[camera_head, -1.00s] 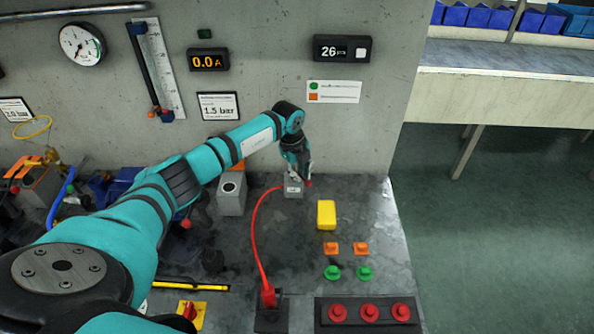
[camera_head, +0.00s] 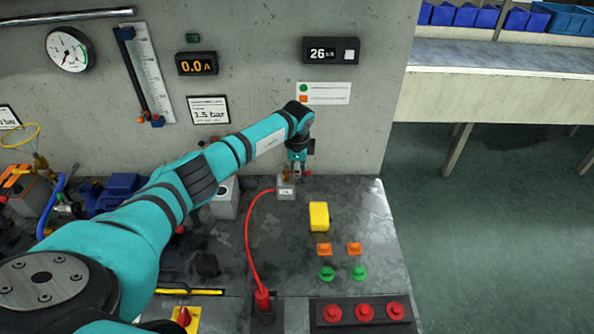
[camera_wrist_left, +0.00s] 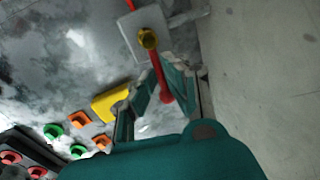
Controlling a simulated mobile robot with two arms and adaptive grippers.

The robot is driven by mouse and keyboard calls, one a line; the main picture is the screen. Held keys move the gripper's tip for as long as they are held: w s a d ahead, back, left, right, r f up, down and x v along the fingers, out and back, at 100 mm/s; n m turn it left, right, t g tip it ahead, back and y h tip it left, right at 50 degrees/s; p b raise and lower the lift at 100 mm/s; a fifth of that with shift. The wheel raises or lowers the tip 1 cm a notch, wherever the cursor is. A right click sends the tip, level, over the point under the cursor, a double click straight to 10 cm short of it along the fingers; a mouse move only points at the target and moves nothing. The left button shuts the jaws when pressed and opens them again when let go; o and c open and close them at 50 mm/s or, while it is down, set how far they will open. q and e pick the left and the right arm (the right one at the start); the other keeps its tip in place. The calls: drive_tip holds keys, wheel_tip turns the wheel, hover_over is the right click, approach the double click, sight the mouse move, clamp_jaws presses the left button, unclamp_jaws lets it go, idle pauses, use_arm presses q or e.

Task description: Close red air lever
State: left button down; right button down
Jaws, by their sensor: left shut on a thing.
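The red air lever (camera_wrist_left: 159,78) shows in the left wrist view as a red bar with a round end, running from a brass fitting (camera_wrist_left: 148,38) on a small grey block (camera_wrist_left: 130,40). In the head view the block (camera_head: 286,188) stands at the back of the bench, with a red hose running to it; only a bit of red shows by the fingers. My left gripper (camera_wrist_left: 161,70) is shut on the lever, one finger on each side of the bar, close to the fitting. My right gripper is in neither view.
A yellow block (camera_head: 319,215), orange and green pieces, and a panel with red buttons (camera_head: 364,312) stand right of the hose (camera_head: 252,240). The concrete wall (camera_head: 350,130) is close behind the gripper. Bench surface (camera_head: 375,205) is clear at the right.

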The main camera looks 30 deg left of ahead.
use_arm(q)
drive_tip(key=shift+w+a+r+n, duration=0.1)
drive_tip(key=shift+w+n, duration=0.05)
drive_tip(key=shift+n, duration=0.35)
drive_tip(key=c, duration=1.4)
unclamp_jaws()
wheel_tip(320, 180, up, 12)
drive_tip(key=s+d, duration=0.1)
drive_tip(key=s, duration=0.1)
drive_tip(key=shift+d+f, duration=0.15)
drive_tip(key=shift+f, duration=0.05)
